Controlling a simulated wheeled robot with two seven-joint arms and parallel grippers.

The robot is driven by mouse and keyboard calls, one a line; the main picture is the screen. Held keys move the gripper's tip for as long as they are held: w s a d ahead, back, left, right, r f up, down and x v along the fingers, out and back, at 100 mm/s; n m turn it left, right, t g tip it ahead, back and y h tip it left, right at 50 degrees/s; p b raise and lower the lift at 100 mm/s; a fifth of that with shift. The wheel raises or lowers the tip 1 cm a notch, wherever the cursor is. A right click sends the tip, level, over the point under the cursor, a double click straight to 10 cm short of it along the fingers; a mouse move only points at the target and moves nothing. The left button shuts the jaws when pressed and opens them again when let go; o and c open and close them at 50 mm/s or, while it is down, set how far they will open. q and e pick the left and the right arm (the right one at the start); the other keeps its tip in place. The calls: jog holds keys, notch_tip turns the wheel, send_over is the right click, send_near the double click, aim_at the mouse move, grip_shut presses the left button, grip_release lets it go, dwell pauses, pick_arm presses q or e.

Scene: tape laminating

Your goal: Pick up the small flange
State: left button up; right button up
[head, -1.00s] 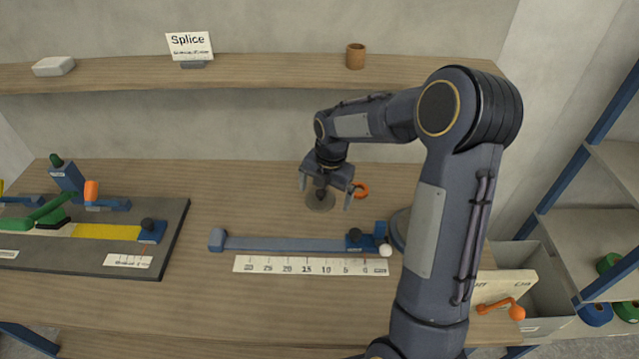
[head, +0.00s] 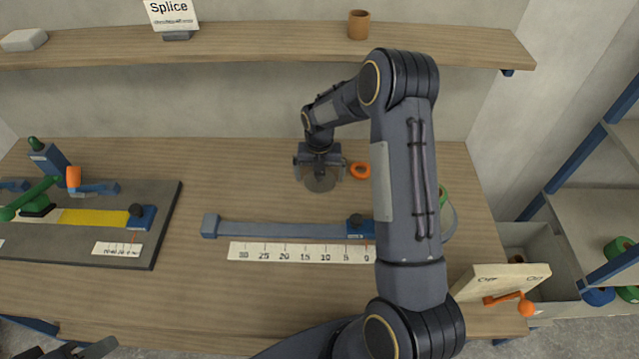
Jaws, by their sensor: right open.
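A small grey round disc (head: 319,184), which looks like the flange, lies on the workbench left of an orange ring (head: 359,170). My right gripper (head: 319,172) is open and points down right at the disc, its fingers on either side. The gripper hides part of the disc, and I cannot tell whether the fingers touch it. Dark parts at the bottom left edge look like my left gripper (head: 82,350), cut off by the frame, and its jaws cannot be made out.
A blue bar (head: 285,230) and a number scale (head: 290,252) lie in front of the disc. A dark board (head: 160,215) with a yellow strip and clamps is at the left. A shelf (head: 270,46) runs behind. My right arm covers part of the bench's right side.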

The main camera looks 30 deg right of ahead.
jog(key=shift+f, duration=0.15)
jog(key=shift+c, duration=0.4)
jog(key=c, duration=0.9)
jog(key=shift+c, duration=0.2)
